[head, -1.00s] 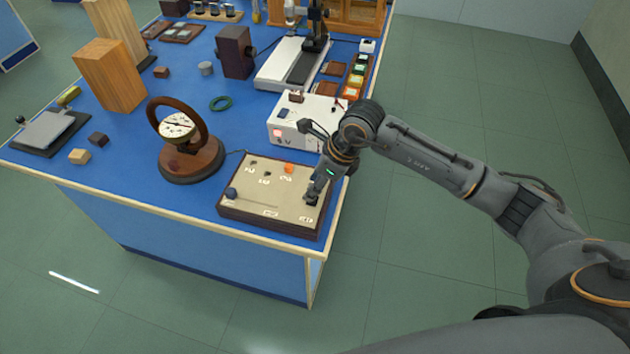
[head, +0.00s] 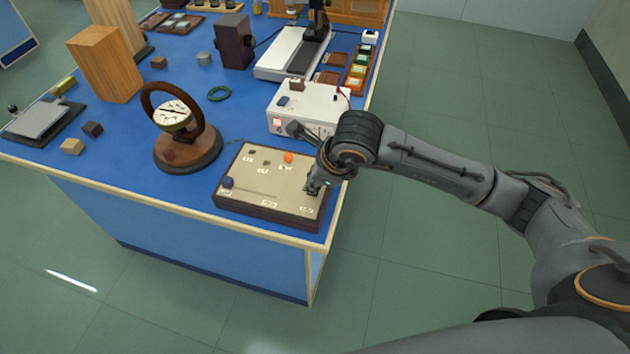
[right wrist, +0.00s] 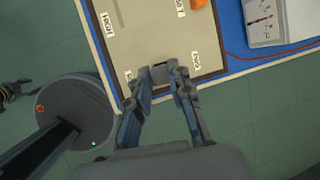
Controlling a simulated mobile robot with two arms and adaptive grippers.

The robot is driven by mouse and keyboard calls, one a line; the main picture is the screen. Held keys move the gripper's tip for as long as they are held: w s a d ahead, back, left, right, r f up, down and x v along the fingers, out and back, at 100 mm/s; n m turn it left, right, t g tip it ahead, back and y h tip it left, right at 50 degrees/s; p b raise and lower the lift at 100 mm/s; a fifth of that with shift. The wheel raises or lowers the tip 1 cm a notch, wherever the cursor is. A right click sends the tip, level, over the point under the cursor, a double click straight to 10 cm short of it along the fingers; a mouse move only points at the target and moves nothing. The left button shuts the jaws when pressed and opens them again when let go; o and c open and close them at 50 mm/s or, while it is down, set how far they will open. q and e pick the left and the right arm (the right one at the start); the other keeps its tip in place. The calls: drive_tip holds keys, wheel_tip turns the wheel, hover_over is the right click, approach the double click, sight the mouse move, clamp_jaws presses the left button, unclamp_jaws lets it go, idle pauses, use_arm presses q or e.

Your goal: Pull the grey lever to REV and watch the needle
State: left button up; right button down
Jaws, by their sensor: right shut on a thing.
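The beige control panel (head: 255,190) with a dark wooden frame lies at the near corner of the blue bench. My right gripper (head: 312,188) is at its right side. In the right wrist view, my right gripper (right wrist: 163,82) is shut on the small grey lever (right wrist: 159,73), between two white labels too blurred to read surely. In the head view the gripper mostly hides the lever. A round white dial (head: 173,116) stands tilted in a brown wooden ring on a round base, left of the panel. Its needle is too small to read. My left gripper is not in view.
A white power box (head: 300,108) with a meter (right wrist: 262,20) stands behind the panel. A dark blue knob (head: 228,182) and an orange knob (head: 288,157) sit on the panel. Wooden blocks and a green ring (head: 219,93) lie farther back. The bench edge is close to my gripper.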

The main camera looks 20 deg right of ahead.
drive_tip(key=s+f+t+b, duration=0.1)
drive_tip(key=b, duration=0.2)
drive_tip(key=shift+a+h, duration=0.4)
use_arm(q)
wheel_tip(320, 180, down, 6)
drive_tip(key=b, duration=0.2)
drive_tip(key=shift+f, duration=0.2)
use_arm(e)
drive_tip(key=shift+s+a+r+n+t+h, duration=0.1)
drive_tip(key=shift+s+r+n+t+h, duration=0.15)
drive_tip(key=shift+t, duration=0.35)
drive_tip(key=c, duration=1.2)
unclamp_jaws()
drive_tip(key=v, duration=0.7)
drive_tip(key=shift+r, duration=0.2)
drive_tip(key=shift+s+a, duration=0.1)
drive_tip(key=shift+s, duration=0.1)
